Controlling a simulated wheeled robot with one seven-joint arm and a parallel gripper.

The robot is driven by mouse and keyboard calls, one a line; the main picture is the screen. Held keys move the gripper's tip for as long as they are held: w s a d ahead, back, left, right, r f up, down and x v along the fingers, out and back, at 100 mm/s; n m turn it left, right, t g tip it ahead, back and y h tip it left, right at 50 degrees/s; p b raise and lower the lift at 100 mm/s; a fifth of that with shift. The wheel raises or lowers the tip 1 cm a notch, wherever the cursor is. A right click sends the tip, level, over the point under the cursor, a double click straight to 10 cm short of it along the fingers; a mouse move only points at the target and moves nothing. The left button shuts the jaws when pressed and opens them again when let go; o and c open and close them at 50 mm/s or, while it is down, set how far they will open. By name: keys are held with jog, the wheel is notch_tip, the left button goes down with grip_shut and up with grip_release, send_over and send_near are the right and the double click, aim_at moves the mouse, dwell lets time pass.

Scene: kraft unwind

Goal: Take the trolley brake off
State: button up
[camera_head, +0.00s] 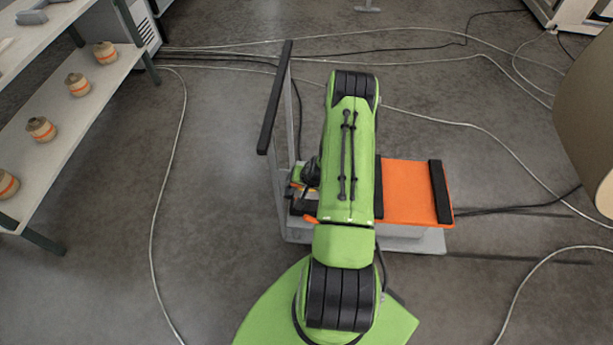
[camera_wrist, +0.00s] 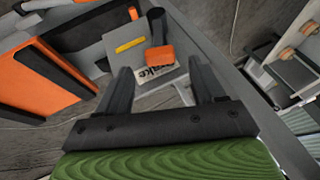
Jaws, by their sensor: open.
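The trolley (camera_head: 415,190) has an orange deck with black strips and a grey base. It stands under my arm, its upright handle (camera_head: 276,100) to the left. In the wrist view a brake lever (camera_wrist: 160,55) with a black arm and orange end sits on a grey plate. A white label (camera_wrist: 157,74) beside it shows part of a word ending in "ake". My gripper (camera_wrist: 160,70) is open, its two dark fingers pointing toward the lever. The orange end shows beyond and between the fingertips; I cannot tell whether they touch it. My arm largely hides this area in the head view.
A shelf (camera_head: 95,105) with several tan and orange rolls stands at the left. Pale and dark cables (camera_head: 165,190) run across the grey floor. A large tan roll (camera_head: 590,100) is at the right edge. A grey cabinet (camera_head: 140,25) stands at the back left.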

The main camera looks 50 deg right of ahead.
jog(key=v, duration=0.9)
jog(key=shift+r+p, duration=0.25)
jog(key=shift+p, duration=0.1)
jog(key=shift+s, duration=0.15)
jog(key=w+a+r+n+y, duration=0.1)
jog(key=a+r+n, duration=0.3)
jog(key=a+r, duration=0.5)
jog(key=w+a+r+n, duration=0.25)
jog(key=a+r, duration=0.35)
jog(key=r, duration=0.8)
jog(key=s+a+r+n, duration=0.2)
jog(key=s+a+r, duration=0.2)
jog(key=s, duration=0.3)
jog(key=s+a+r+n, duration=0.2)
jog(key=s+a+r, duration=0.3)
jog(key=s, duration=0.3)
jog(key=shift+s+a+r+n, duration=0.25)
jog(key=shift+s+r+n, duration=0.1)
jog(key=shift+r, duration=0.05)
